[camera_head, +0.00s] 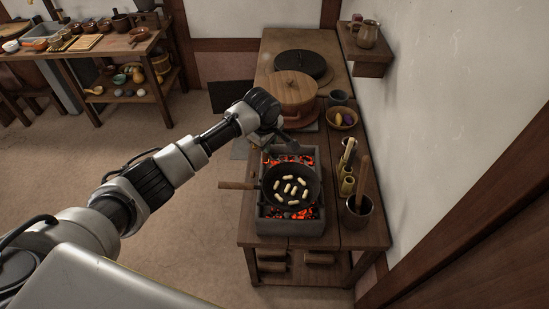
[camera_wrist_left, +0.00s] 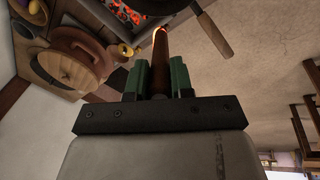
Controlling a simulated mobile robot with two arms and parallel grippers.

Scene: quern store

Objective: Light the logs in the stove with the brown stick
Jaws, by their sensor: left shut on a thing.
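My left gripper (camera_head: 287,143) is over the far end of the grey stove (camera_head: 291,228), which holds glowing red coals. In the left wrist view its green fingers (camera_wrist_left: 160,66) are shut on the brown stick (camera_wrist_left: 159,48). The stick's far tip glows orange. In the head view the stick is hard to make out behind the gripper. A black pan (camera_head: 291,186) with several pale pieces sits on the stove and hides part of its inside. Short logs (camera_head: 319,258) lie on the shelf below the bench. My right gripper is not in view.
Beyond the stove are a wooden-lidded pot (camera_head: 291,88) and a black lid (camera_head: 303,64). A bowl (camera_head: 342,118), bamboo holders (camera_head: 347,180) and a utensil cup (camera_head: 356,210) line the bench's right side. The pan handle (camera_head: 238,185) juts left.

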